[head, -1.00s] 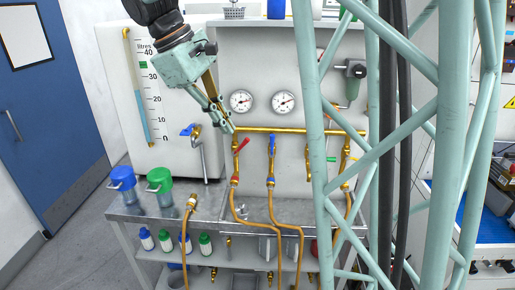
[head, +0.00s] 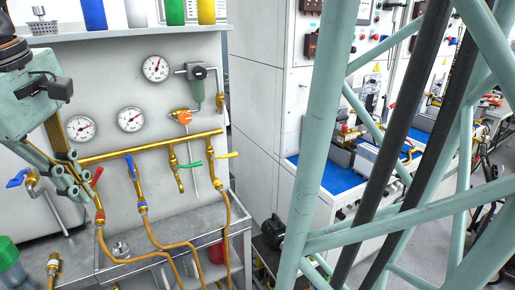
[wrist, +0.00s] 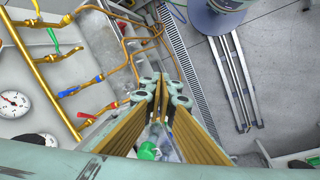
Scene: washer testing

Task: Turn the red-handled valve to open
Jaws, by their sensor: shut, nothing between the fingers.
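The red-handled valve (head: 97,178) is on the leftmost brass branch below the horizontal brass pipe. Its red handle points upward and leans slightly right, roughly along the branch. The handle also shows at the left of the wrist view (wrist: 86,116). My gripper (head: 82,195) is shut and empty. In the head view it overlaps the area just left of the red handle. In the wrist view my closed fingertips (wrist: 158,86) are to the right of the handle, with a visible gap. I cannot tell the depth between them in the head view.
The blue-handled valve (head: 130,166) is on the branch just right of the red one. Green (head: 190,165) and yellow (head: 226,155) handles are farther right. A blue-handled tap (head: 18,178) is at the left. Orange hoses (head: 120,256) hang below. Gauges (head: 130,119) are above.

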